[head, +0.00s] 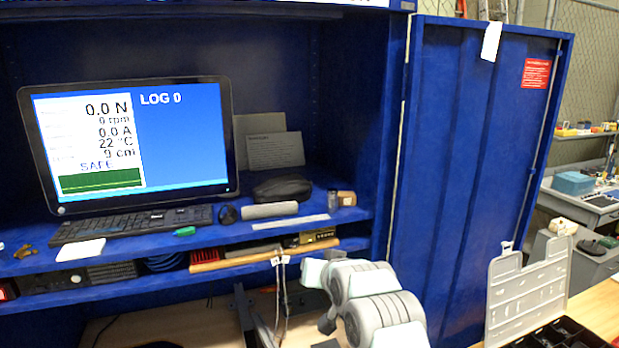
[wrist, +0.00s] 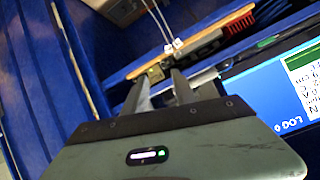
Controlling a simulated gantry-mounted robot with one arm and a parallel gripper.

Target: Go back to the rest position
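My gripper (wrist: 160,80) shows in the wrist view with its two dark fingers apart and nothing visible between them. It points toward the cabinet's lower shelf edge. In the head view my grey and white arm stands at the bottom centre-right, in front of the blue cabinet (head: 345,100); the fingers cannot be made out there. The monitor (head: 135,140) reads 0.0 N, 0 rpm, 0.0 A, 22 °C, 9 cm, SAFE and LOG 0. It also shows at the right of the wrist view (wrist: 285,90).
A keyboard (head: 130,226), a mouse (head: 228,214), a black case (head: 282,189) and a grey cylinder (head: 270,210) lie on the upper shelf. White tags (head: 280,260) hang by the lower shelf. The blue door (head: 475,170) stands open at right, near an open organiser lid (head: 525,295).

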